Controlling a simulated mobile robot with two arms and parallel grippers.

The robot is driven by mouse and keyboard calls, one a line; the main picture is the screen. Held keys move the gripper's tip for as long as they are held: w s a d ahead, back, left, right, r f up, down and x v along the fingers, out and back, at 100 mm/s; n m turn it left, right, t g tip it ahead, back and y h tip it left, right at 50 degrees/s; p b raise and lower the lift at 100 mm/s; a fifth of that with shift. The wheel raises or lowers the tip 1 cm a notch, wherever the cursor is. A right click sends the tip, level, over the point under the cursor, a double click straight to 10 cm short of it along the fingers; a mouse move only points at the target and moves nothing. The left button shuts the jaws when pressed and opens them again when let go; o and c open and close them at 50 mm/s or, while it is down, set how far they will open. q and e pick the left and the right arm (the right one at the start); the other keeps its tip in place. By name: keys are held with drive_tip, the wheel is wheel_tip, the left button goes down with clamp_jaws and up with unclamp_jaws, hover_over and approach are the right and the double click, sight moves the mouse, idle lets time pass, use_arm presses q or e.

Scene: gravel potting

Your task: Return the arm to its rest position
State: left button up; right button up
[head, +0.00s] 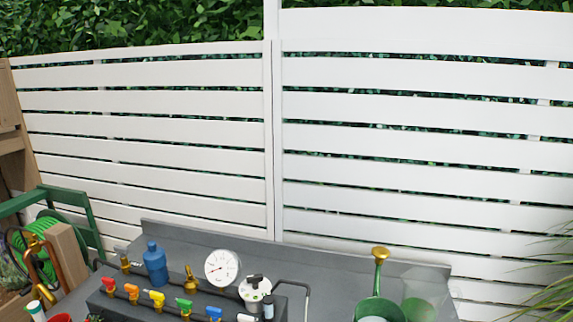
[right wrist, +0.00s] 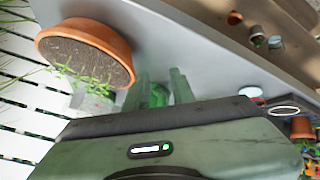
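No gripper shows in the head view, so my left gripper is not in view. In the right wrist view my right gripper (right wrist: 163,88) has its two greenish fingers apart. A green object (right wrist: 158,96) shows in the gap between them; I see no finger closed on it. A terracotta pot of dark soil (right wrist: 86,50) with small green sprigs stands to the left of the fingers, apart from them.
The grey bench (head: 190,238) holds a blue bottle (head: 155,264), a white gauge (head: 222,268), a manifold with coloured valves (head: 157,299), a green container (head: 377,309) and a clear vessel (head: 425,291). A white slatted fence (head: 400,108) stands behind. A green hose reel (head: 60,243) is at left.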

drive_tip(key=s+f+m+g, duration=0.2)
drive_tip(key=s+f+g, duration=0.25)
drive_tip(key=s, duration=0.55)
drive_tip(key=s+f+g, duration=0.1)
drive_tip(key=s+f, duration=0.1)
drive_tip(key=f, duration=1.3)
drive_tip(key=s+f+g, duration=0.1)
drive_tip(key=s+f, duration=0.1)
drive_tip(key=f, duration=1.3)
drive_tip(key=s+d+f, duration=0.2)
drive_tip(key=s+f, duration=1.1)
drive_tip(key=s, duration=0.2)
drive_tip(key=shift+s+d+f+g+y, duration=0.15)
drive_tip(key=shift+g+y, duration=0.15)
drive_tip(key=shift+g, duration=0.15)
